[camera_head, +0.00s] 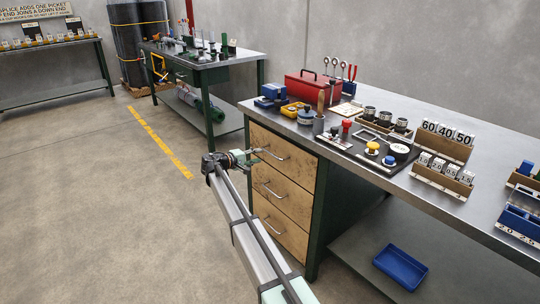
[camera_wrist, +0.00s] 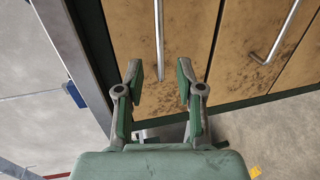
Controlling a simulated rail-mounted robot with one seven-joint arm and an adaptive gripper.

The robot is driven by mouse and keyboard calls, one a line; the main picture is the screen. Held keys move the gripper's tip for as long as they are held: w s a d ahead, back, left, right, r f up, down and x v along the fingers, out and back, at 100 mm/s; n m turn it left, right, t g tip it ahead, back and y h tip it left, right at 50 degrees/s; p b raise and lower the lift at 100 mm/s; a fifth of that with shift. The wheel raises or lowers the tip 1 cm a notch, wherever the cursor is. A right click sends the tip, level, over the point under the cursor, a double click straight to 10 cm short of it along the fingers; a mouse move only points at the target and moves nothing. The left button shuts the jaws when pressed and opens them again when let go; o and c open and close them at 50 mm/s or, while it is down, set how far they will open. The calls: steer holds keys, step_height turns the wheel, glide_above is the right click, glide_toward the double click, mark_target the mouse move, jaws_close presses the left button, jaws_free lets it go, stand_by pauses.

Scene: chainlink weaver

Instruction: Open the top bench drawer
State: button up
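The top bench drawer (camera_head: 268,144) has a scuffed wooden front and a metal bar handle (camera_head: 272,154). It looks shut, flush with the drawers below. My gripper (camera_head: 256,155) is in front of this drawer, at the left part of its handle. In the wrist view my gripper (camera_wrist: 160,78) is open, with nothing held. There the top drawer's handle (camera_wrist: 159,35) lines up with the gap between the two fingers, a finger to either side. I cannot tell whether the fingertips reach past the bar.
Two more drawers with bar handles lie below: the middle drawer (camera_head: 290,202) and the bottom drawer (camera_head: 275,236). The bench top (camera_head: 490,120) carries tools and small parts. A blue tray (camera_head: 400,267) sits on the lower shelf. The floor (camera_head: 90,220) left of the drawers is clear.

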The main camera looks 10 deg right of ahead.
mark_target(270, 153)
steer(key=x, duration=0.8)
steer(key=shift+w, duration=0.1)
jaws_close()
